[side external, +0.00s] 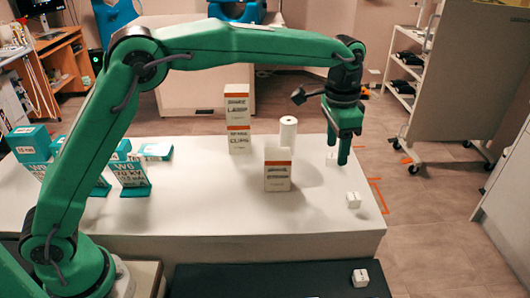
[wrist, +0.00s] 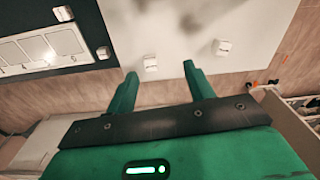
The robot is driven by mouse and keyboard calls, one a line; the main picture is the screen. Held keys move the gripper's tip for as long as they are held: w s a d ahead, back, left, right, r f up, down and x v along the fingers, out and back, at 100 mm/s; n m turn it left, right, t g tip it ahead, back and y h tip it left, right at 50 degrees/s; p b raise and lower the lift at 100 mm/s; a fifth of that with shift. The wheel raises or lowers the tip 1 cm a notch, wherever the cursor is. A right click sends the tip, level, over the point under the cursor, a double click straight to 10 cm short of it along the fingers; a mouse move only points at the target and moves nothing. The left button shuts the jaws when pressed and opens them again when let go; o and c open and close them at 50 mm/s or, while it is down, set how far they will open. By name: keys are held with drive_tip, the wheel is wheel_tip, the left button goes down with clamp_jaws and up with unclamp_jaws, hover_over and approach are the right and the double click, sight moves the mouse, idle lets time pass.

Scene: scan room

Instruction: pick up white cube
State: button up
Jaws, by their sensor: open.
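Two small white cubes show on the white table: one (side external: 353,200) near its right front corner, and another (side external: 331,159) partly behind my gripper. A third white cube (side external: 360,278) lies on the black surface in front. My gripper (side external: 343,160) points down above the table's right end, fingers apart and empty. In the wrist view, my gripper (wrist: 161,70) has one white cube (wrist: 150,64) in line with the gap between its fingertips; I see no contact. Another white cube (wrist: 222,47) lies beyond the right finger.
White boxes (side external: 277,169) and a white roll (side external: 288,133) stand mid-table, left of my gripper. Green-and-white boxes (side external: 130,173) are farther left. In the wrist view, the black surface (wrist: 84,30) holds pale panels (wrist: 30,50) and two white cubes. The table's edge is close.

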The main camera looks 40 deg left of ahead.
drive_tip(key=m, duration=0.1)
hover_over(353, 196)
drive_tip(key=shift+g, duration=0.4)
wheel_tip(353, 196, down, 6)
drive_tip(key=shift+s+a+r, duration=0.1)
drive_tip(key=shift+a+r, duration=0.05)
drive_tip(key=shift+r, duration=0.1)
drive_tip(key=shift+f, duration=1.3)
drive_tip(key=shift+f, duration=0.1)
drive_tip(key=shift+f, duration=2.5)
drive_tip(key=c, duration=1)
